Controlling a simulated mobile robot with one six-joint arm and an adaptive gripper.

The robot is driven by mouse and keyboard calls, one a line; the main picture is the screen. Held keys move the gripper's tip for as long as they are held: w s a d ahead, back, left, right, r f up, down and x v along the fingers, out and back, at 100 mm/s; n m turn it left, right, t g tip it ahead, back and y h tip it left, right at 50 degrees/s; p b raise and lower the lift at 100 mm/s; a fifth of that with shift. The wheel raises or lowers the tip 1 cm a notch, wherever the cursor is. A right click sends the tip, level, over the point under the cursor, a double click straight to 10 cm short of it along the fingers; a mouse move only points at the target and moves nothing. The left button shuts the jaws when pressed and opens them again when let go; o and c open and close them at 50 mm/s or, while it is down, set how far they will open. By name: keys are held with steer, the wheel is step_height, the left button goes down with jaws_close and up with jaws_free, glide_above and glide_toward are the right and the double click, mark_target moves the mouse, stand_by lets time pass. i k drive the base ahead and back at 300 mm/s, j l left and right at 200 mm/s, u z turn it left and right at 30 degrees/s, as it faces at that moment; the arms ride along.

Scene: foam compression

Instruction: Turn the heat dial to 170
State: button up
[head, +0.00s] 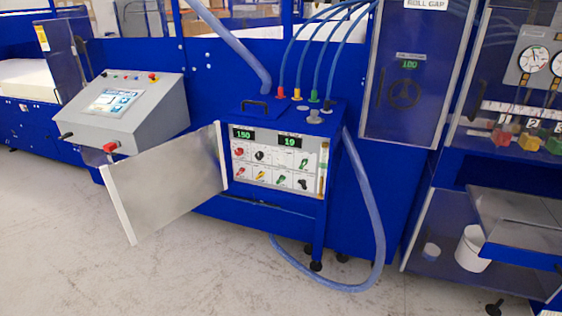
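An open blue cabinet (262,200) in the middle of the head view holds a white control panel (272,171). Its left green display (243,134) reads 150, and its right display (290,141) reads 19. Below them are several small dials in two rows, among them a red one (239,152), a black one (259,155) and a green one (304,164). Their labels and pointers are too small to read, so I cannot tell which is the heat dial. My gripper is not in view.
The cabinet's grey door (168,183) is swung open to the left. A blue hose (374,215) loops down the panel's right side to the floor. A grey console (125,105) stands at left, a white bucket (471,250) at right. The front floor (215,280) is clear.

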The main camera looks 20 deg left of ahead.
mark_target(239, 152)
steer(key=i+j+u, duration=0.15)
steer(key=i+j, duration=0.25)
steer(key=i+j+u, duration=0.2)
steer(key=i, duration=0.25)
steer(key=i+j+u, duration=0.15)
steer(key=i+j, duration=0.25)
steer(key=i+j+u, duration=0.15)
steer(key=i, duration=0.35)
